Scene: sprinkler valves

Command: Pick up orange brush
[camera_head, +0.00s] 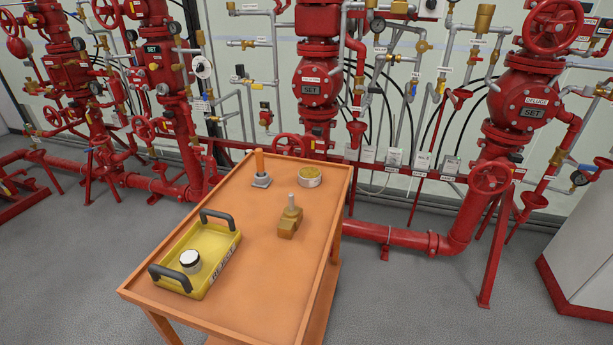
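An orange-handled item (259,162), which looks like the orange brush, stands upright with its grey base down near the far left corner of the orange cart (260,266). Nothing covers it, and its handle points up. Its bristles cannot be made out at this size. Neither of my grippers shows in the head view.
On the cart are a yellow tray (222,268) with dark handles holding a white-topped jar (189,260), a brass valve fitting (289,220) and a round tin (308,176). Red valves and pipes (318,85) stand behind. The cart's near right part is clear.

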